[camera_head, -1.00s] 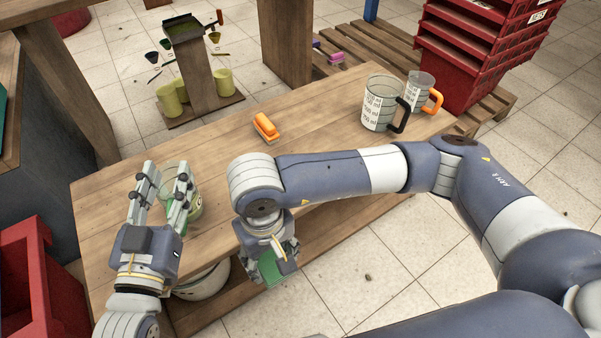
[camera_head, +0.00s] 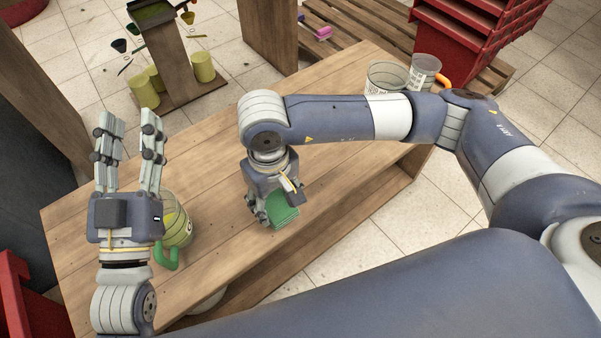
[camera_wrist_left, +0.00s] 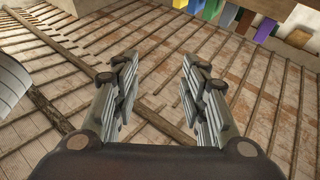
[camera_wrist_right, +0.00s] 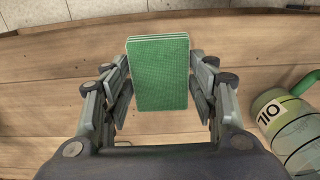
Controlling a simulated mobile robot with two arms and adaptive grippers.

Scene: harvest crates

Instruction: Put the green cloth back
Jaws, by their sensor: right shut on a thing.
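The green cloth (camera_head: 284,211) is a flat, folded rectangular pad, held over the wooden bench near its front edge. My right gripper (camera_head: 266,204) points down and is shut on it. In the right wrist view the cloth (camera_wrist_right: 158,80) sits between the two fingers, with bench wood around it. I cannot tell whether the cloth touches the bench top. My left gripper (camera_head: 130,128) points up over the left part of the bench, open and empty. Its spread fingers (camera_wrist_left: 158,80) also show in the left wrist view.
A jug with a green handle (camera_head: 175,222) stands on the bench (camera_head: 215,155) beside my left gripper; it shows labelled OIL in the right wrist view (camera_wrist_right: 280,125). Two measuring jugs (camera_head: 386,76) (camera_head: 423,72) stand at the far right end. Red crates (camera_head: 470,45) are stacked behind.

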